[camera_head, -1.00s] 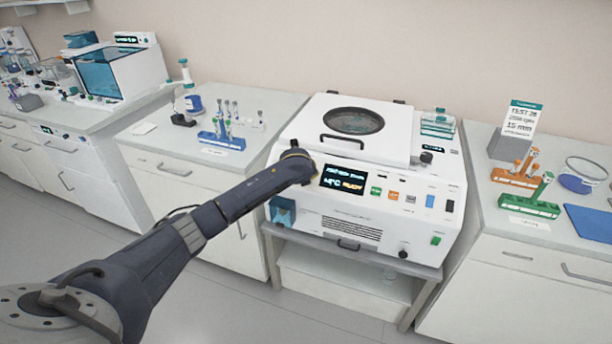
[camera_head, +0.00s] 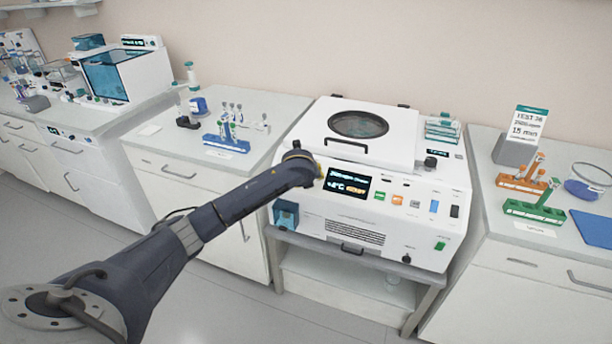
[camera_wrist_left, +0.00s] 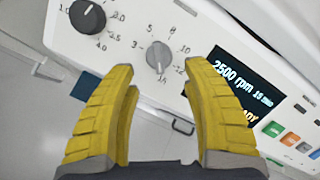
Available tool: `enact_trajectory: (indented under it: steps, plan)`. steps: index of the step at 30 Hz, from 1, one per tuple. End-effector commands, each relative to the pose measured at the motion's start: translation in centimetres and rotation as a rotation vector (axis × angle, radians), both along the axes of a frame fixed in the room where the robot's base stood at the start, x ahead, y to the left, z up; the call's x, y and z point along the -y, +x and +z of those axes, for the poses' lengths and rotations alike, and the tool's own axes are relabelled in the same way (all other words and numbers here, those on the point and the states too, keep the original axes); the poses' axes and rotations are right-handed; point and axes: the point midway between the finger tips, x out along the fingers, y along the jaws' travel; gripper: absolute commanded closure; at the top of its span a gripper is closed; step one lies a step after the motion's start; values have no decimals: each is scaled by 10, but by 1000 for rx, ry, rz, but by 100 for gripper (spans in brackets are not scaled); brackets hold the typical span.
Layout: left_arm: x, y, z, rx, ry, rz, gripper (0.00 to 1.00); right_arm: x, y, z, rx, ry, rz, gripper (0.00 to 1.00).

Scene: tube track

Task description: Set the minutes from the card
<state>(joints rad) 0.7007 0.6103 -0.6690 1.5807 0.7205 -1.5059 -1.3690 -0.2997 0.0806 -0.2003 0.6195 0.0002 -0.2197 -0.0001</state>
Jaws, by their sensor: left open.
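The card (camera_head: 526,124) stands upright at the right and shows 15 min; its other lines are small. The white centrifuge (camera_head: 385,218) has a dark display (camera_head: 347,184). In the left wrist view the display (camera_wrist_left: 243,86) reads 2500 rpm and 15 min. A grey minutes knob (camera_wrist_left: 159,56) sits in a ring of numbers, its pointer toward the 15. A black knob (camera_wrist_left: 87,16) marked 1.0 to 4.0 is left of it. My left gripper (camera_wrist_left: 160,72) is open, its yellow fingers either side of the grey knob and apparently clear of it. My right gripper is not in view.
Coloured buttons (camera_head: 397,199) line the panel right of the display. A blue tube rack (camera_head: 226,143) stands on the left bench; orange (camera_head: 528,184) and green (camera_head: 535,213) racks stand on the right bench. The floor in front is clear.

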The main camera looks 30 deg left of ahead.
Motion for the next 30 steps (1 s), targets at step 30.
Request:
enact_trajectory:
  steps: [30]
  plan:
    - [18, -62, 62, -1, 0, -1, 51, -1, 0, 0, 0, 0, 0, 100]
